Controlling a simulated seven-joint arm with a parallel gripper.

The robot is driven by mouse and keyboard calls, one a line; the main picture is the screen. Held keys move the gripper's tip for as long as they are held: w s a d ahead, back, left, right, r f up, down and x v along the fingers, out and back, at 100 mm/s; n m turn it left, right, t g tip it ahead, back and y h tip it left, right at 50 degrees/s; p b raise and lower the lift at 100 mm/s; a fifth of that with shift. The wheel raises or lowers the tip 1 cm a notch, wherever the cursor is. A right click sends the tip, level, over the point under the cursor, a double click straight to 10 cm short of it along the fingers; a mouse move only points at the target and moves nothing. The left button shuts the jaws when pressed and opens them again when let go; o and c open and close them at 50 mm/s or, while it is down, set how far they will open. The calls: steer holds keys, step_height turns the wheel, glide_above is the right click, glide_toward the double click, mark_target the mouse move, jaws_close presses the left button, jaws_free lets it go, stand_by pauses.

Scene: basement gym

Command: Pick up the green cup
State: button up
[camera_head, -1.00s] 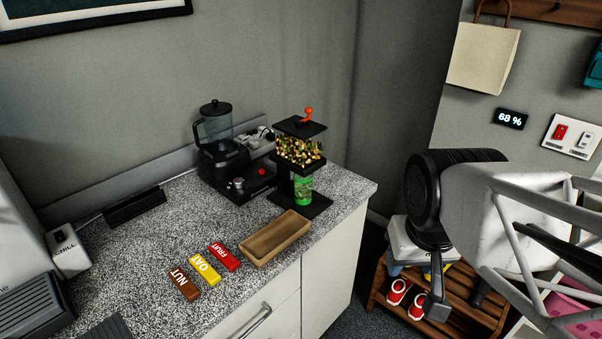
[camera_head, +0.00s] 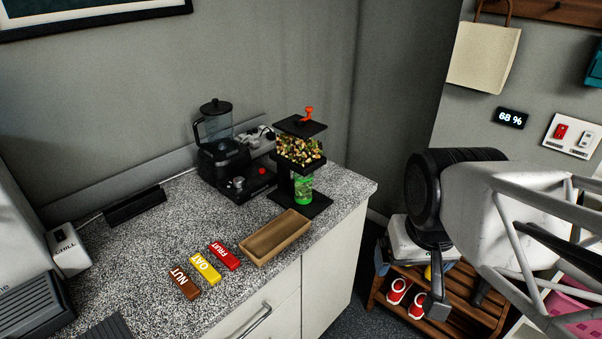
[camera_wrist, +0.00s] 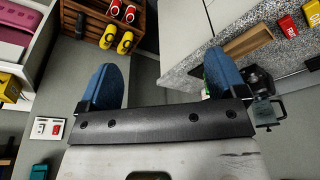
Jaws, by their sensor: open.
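The green cup (camera_head: 303,190) stands upright on the base of a black dispenser (camera_head: 301,150), under its hopper of mixed nuts or grains. The dispenser's post and base partly frame the cup. In the head view my arm is at the right, beyond the counter's end and well apart from the cup.
A wooden tray (camera_head: 276,238) and red, yellow and brown bars (camera_head: 204,268) lie at the counter's front. A black blender (camera_head: 215,140) stands left of the dispenser. A wooden shoe rack (camera_head: 460,308) is right of the counter. The counter's middle (camera_head: 150,235) is clear.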

stand_by(0.3)
steer(key=w+a+f+n+h, duration=0.2)
steer(key=w+n+h, duration=0.3)
steer(key=w, duration=0.4)
steer(key=w+a+f+n+h, duration=0.1)
steer(key=w+f+n+h, duration=0.15)
steer(key=w+n, duration=0.5)
steer(key=w+a+f+n+t+h, duration=0.1)
steer(key=w+a+n+t, duration=0.2)
steer(key=w+a+n, duration=0.2)
steer(key=w+a+f+n+t+h, duration=0.2)
steer(key=w+a+n, duration=0.3)
steer(key=w, duration=0.5)
steer(key=w+a+f+n+t+h, duration=0.2)
steer(key=w+a+n+t, duration=0.3)
steer(key=w+a, duration=0.2)
steer(key=shift+w+a, duration=0.3)
steer(key=shift+a, duration=0.2)
steer(key=shift+f, duration=0.15)
glide_toward(297, 185)
steer(key=x, duration=0.5)
steer(key=shift+d, duration=0.1)
steer(key=shift+w+d, duration=0.2)
steer(key=shift+w, duration=0.1)
